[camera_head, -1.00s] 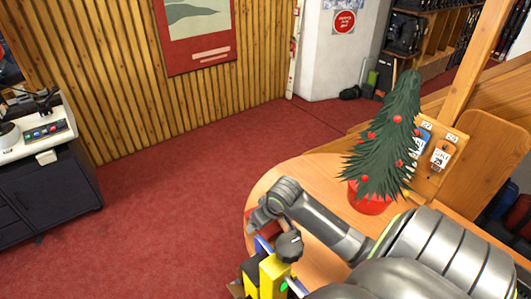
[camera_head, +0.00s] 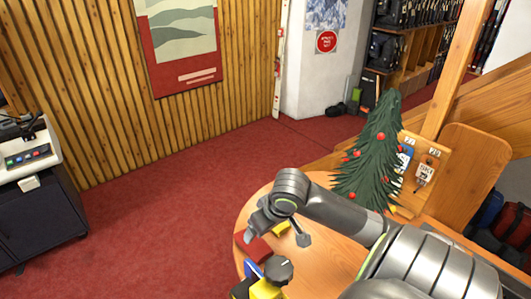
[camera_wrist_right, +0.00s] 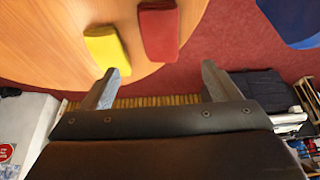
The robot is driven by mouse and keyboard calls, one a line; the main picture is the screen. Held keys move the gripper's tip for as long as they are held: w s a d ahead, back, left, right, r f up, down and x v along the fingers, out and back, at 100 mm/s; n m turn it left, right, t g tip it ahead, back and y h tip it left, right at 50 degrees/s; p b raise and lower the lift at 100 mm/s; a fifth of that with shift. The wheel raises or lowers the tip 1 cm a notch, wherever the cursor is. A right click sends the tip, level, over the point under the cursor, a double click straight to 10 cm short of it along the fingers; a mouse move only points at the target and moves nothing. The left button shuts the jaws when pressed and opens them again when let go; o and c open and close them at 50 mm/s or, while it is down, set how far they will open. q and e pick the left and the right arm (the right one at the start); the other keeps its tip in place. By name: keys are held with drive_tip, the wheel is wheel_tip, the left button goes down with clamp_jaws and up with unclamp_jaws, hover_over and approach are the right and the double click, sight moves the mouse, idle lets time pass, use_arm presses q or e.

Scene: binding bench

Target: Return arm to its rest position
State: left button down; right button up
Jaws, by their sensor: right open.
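My right arm comes in from the right in the head view and reaches over the round wooden table. Its gripper (camera_head: 258,224) hangs near the table's left edge, small and partly hidden there. In the right wrist view the two fingers of the right gripper (camera_wrist_right: 158,78) stand wide apart with nothing between them. A yellow block (camera_wrist_right: 106,44) and a red block (camera_wrist_right: 159,34) lie on the table beyond the fingers, apart from them. My left gripper is in neither view.
A small Christmas tree (camera_head: 372,165) stands on the table (camera_head: 330,262) behind my arm, close to it. A yellow and blue device with a black knob (camera_head: 272,270) is at the lower edge. A dark cabinet (camera_head: 38,222) stands left. The red carpet (camera_head: 150,225) between is clear.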

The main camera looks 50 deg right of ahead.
sight(254, 242)
idle(0.4)
drive_tip(key=x, duration=1.2)
drive_tip(key=shift+r, duration=1.1)
drive_tip(key=shift+f, duration=0.1)
